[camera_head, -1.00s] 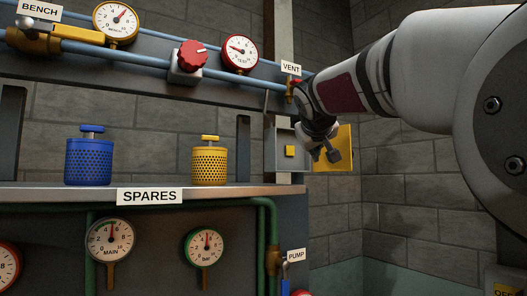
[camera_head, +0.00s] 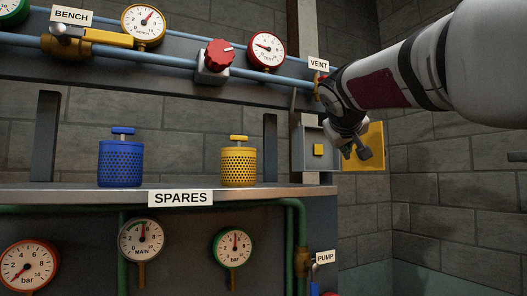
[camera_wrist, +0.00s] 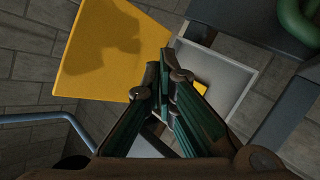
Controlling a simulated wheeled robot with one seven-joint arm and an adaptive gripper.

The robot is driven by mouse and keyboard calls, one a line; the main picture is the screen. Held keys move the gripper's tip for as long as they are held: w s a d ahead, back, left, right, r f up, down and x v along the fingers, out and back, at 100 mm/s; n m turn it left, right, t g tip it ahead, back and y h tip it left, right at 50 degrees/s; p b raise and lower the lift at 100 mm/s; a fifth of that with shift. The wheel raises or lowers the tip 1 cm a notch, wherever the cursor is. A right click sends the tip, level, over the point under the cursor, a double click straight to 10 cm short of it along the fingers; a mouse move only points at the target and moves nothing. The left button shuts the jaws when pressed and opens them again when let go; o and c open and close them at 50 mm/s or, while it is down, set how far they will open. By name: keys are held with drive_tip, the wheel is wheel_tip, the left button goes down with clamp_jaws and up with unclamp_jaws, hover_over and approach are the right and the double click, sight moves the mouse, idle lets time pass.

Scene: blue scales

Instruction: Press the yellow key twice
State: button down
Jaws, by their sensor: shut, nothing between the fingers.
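The yellow key (camera_head: 318,150) is a small square button inside a shallow grey box (camera_head: 299,152) on the post. The box's yellow door (camera_head: 376,147) stands open to the right. My gripper (camera_head: 364,154) is shut and empty, in front of the door and to the right of the key, apart from the key in this view. In the wrist view the closed fingers (camera_wrist: 166,75) point toward the box, between the yellow door (camera_wrist: 95,50) and the key (camera_wrist: 202,88). The fingers partly hide the key there, and I cannot tell how far off it is.
A blue canister (camera_head: 121,163) and a yellow canister (camera_head: 238,166) stand on the SPARES shelf (camera_head: 80,194). A red knob (camera_head: 217,56), pipes and gauges are on the panel above and below. A brick wall (camera_head: 440,200) lies to the right.

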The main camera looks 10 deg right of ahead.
drive_tip(key=shift+w+a, duration=0.25)
drive_tip(key=shift+w, duration=0.9)
drive_tip(key=shift+w+a, duration=0.2)
drive_tip(key=shift+w, duration=0.9)
drive_tip(key=shift+w+a, duration=0.25)
drive_tip(key=shift+w, duration=0.9)
drive_tip(key=shift+w, duration=0.1)
drive_tip(key=shift+w+a, duration=0.1)
drive_tip(key=shift+w, duration=0.2)
drive_tip(key=shift+w+a, duration=0.1)
drive_tip(key=shift+w, duration=0.3)
drive_tip(key=shift+s, duration=0.2)
drive_tip(key=shift+s+d, duration=0.2)
drive_tip(key=shift+s, duration=0.4)
drive_tip(key=shift+s+d+b, duration=0.25)
drive_tip(key=shift+s+b, duration=0.05)
drive_tip(key=shift+s, duration=0.95)
drive_tip(key=shift+s+d+b, duration=0.2)
drive_tip(key=shift+s+b, duration=0.1)
drive_tip(key=shift+s, duration=0.9)
